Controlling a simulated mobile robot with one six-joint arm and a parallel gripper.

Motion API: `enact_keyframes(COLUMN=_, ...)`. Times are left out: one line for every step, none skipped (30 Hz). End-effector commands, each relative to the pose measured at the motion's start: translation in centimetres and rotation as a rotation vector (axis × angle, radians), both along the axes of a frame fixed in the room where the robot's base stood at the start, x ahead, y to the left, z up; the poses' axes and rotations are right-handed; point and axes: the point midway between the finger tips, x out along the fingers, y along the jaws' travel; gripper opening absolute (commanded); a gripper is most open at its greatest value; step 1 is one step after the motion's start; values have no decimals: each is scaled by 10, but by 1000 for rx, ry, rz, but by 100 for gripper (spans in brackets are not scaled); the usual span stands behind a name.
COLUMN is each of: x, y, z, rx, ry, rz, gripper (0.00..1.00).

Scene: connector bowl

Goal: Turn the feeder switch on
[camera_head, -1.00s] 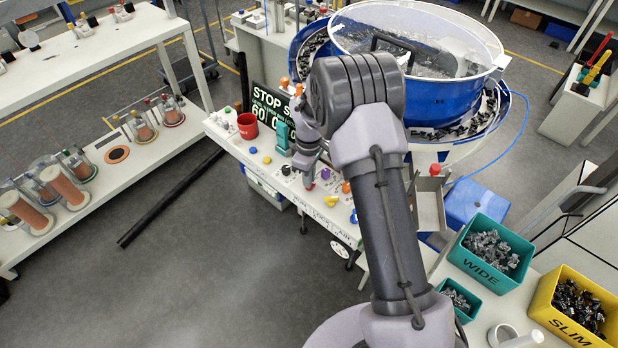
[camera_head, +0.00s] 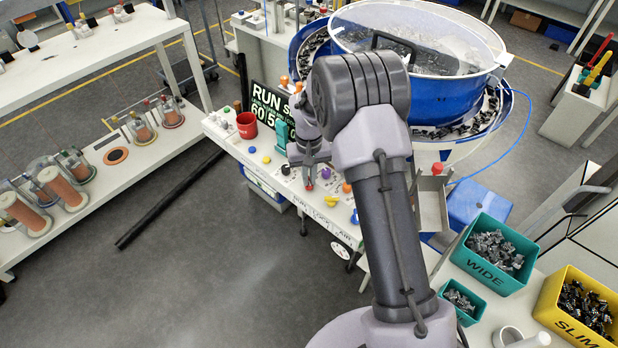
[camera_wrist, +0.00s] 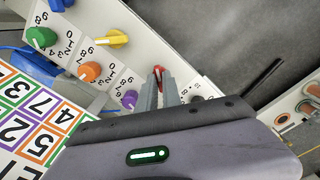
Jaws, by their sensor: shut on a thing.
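The red switch knob (camera_head: 309,186) sits on the front of the white control panel, above a printed label strip. In the wrist view the red knob (camera_wrist: 158,70) shows at the fingertips. My gripper (camera_head: 308,176) reaches down to it, and its grey fingers (camera_wrist: 161,88) are shut on it. The fingers hide part of the knob, so its exact angle is hard to read. The black sign (camera_head: 268,103) behind my gripper reads RUN, partly covered by my arm. The blue feeder bowl (camera_head: 440,95) with a clear lid stands behind.
A red mug (camera_head: 247,126) stands on the bench left of my gripper. A teal WIDE bin (camera_head: 490,281) and yellow SLIM bin (camera_head: 569,336) are at right.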

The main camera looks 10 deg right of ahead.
Motion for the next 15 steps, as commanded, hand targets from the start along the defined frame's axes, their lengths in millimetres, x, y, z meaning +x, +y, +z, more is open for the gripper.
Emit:
enact_keyframes(x=0, y=0, z=0, rx=0, ry=-1, rz=-25, gripper=0)
enact_keyframes(x=0, y=0, z=0, rx=0, ry=-1, rz=-42, gripper=0)
enact_keyframes(x=0, y=0, z=0, rx=0, ry=-1, rz=-62, gripper=0)
enact_keyframes(x=0, y=0, z=0, rx=0, ry=-1, rz=-78, gripper=0)
enact_keyframes(x=0, y=0, z=0, rx=0, ry=-1, rz=-90, gripper=0)
enact_keyframes(x=0, y=0, z=0, rx=0, ry=-1, rz=-107, gripper=0)
enact_keyframes(x=0, y=0, z=0, rx=0, ry=-1, rz=-118, gripper=0)
enact_keyframes(x=0, y=0, z=0, rx=0, ry=-1, rz=-128, gripper=0)
enact_keyframes(x=0, y=0, z=0, rx=0, ry=-1, rz=-140, gripper=0)
enact_keyframes(x=0, y=0, z=0, rx=0, ry=-1, rz=-147, gripper=0)
enact_keyframes(x=0, y=0, z=0, rx=0, ry=-1, rz=-154, gripper=0)
enact_keyframes(x=0, y=0, z=0, rx=0, ry=-1, rz=-162, gripper=0)
enact_keyframes(x=0, y=0, z=0, rx=0, ry=-1, rz=-167, gripper=0)
enact_keyframes(x=0, y=0, z=0, rx=0, ry=-1, rz=-171, gripper=0)
enact_keyframes(x=0, y=0, z=0, rx=0, ry=-1, rz=-175, gripper=0)
